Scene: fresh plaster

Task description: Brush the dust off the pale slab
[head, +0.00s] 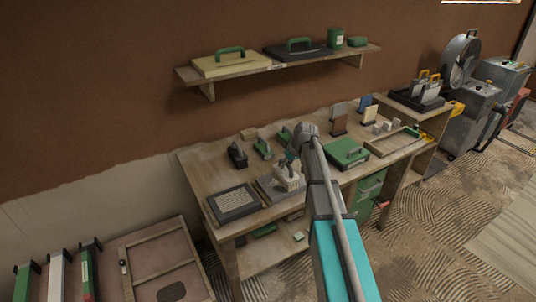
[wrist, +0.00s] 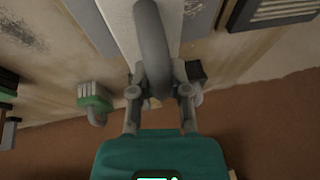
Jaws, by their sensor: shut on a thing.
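My gripper (head: 290,160) is over the front left part of the workbench, and its fingers also show in the wrist view (wrist: 159,92). They are closed around a thick grey curved handle (wrist: 152,40). In the head view a whitish-grey tool (head: 287,180) hangs below the fingers, low over a pale grey slab (head: 264,190). The slab also shows as a light strip past the handle in the wrist view (wrist: 124,22). The tool's underside is hidden, so I cannot tell whether it touches the slab. Dust on the slab cannot be made out.
A dark tray with a pale ribbed panel (head: 235,203) lies just left of the slab. A black tool (head: 237,156) and green-handled tools (head: 263,149) stand behind, near the wall. A green case (head: 347,153) sits to the right. A shelf (head: 276,66) hangs above.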

